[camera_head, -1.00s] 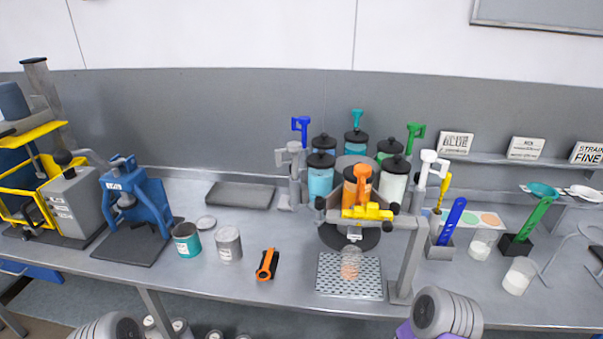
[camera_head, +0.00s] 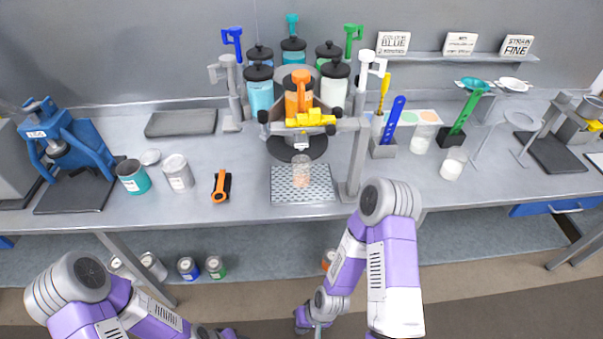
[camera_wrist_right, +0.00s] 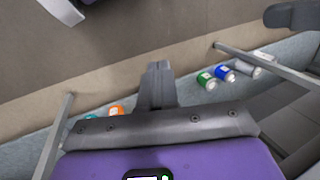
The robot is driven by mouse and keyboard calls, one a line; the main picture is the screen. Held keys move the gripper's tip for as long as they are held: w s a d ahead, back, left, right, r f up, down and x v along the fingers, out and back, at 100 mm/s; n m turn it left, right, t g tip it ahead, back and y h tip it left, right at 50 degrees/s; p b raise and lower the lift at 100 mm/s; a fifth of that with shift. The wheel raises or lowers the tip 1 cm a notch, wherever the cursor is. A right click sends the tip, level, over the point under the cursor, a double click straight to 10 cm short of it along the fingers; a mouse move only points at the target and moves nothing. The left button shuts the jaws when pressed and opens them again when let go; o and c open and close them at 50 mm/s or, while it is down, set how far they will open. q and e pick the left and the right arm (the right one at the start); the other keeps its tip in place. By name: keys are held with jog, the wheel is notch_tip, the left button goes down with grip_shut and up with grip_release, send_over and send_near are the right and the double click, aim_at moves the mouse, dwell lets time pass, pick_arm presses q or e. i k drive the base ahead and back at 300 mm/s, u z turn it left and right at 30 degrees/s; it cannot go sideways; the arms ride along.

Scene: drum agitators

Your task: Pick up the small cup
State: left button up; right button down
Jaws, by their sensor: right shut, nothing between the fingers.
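A small clear cup (camera_head: 301,168) stands upright on the perforated drip tray (camera_head: 320,188), below the dispenser's yellow valve (camera_head: 310,119). It looks pale orange, and I cannot tell whether it holds anything. My right gripper (camera_head: 318,328) hangs low in front of the bench, well below and apart from the cup, partly cut by the bottom edge. In the right wrist view my right gripper's fingers (camera_wrist_right: 158,72) are together with nothing between them; the cup is not in that view.
Left of the tray are an orange-and-black tool (camera_head: 221,187), a grey can (camera_head: 178,172) and a teal can (camera_head: 133,176). A grey post (camera_head: 354,170) stands right of the tray. Two white-filled cups, one here (camera_head: 453,163), are further right. Cans stand below the bench.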

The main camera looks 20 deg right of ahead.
aim_at(300, 163)
jog(key=k, duration=0.5)
jog(key=z, duration=0.95)
jog(key=i, duration=0.95)
jog(key=u, duration=1.05)
